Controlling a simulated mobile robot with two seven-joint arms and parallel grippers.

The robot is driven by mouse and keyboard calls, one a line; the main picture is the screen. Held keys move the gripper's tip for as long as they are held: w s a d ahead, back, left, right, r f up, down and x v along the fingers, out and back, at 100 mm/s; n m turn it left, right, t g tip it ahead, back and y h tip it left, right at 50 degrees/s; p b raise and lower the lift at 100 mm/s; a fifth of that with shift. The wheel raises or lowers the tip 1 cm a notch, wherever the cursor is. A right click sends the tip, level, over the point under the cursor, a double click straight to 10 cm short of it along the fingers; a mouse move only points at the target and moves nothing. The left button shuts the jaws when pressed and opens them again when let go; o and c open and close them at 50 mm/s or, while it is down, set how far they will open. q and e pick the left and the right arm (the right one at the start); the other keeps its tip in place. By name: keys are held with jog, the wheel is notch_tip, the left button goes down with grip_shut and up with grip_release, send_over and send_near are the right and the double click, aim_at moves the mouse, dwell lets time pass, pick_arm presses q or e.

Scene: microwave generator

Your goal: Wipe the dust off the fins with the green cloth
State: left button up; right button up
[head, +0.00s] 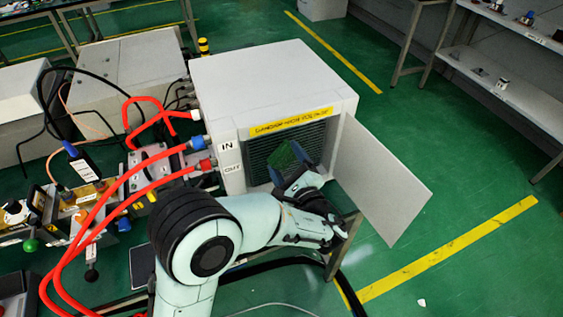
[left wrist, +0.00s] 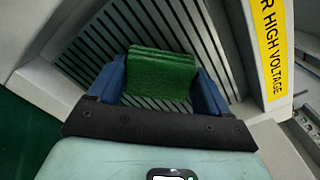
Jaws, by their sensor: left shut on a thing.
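The green cloth (head: 287,160) is folded and held at the opening of the white cabinet. It also shows in the left wrist view (left wrist: 160,75), between the two blue fingers of my left gripper (left wrist: 163,82), which is shut on it. In the head view my left gripper (head: 299,170) reaches into the cabinet front. The fins (head: 262,155) are grey slats inside the cabinet, and they also show behind the cloth (left wrist: 115,38). The cloth is close to the fins; I cannot tell if it touches. No dust is clearly visible. My right gripper is not in view.
The white cabinet (head: 260,80) has a yellow high-voltage label (head: 290,122). Its door (head: 380,180) stands open to the right. Red hoses (head: 140,182) run into the blue and red fittings at its left. Green floor lies to the right.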

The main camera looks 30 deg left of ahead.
pick_arm(q)
jog(key=shift+w+d+p, duration=0.3)
jog(key=shift+w+d, duration=1)
jog(key=shift+w, duration=0.2)
jog(key=shift+w+d+p, duration=0.3)
jog(key=shift+w+d, duration=0.95)
jog(key=shift+w, duration=0.2)
send_near(308, 143)
jog(key=shift+a+b, duration=0.1)
jog(key=shift+b, duration=0.2)
jog(key=v, duration=0.3)
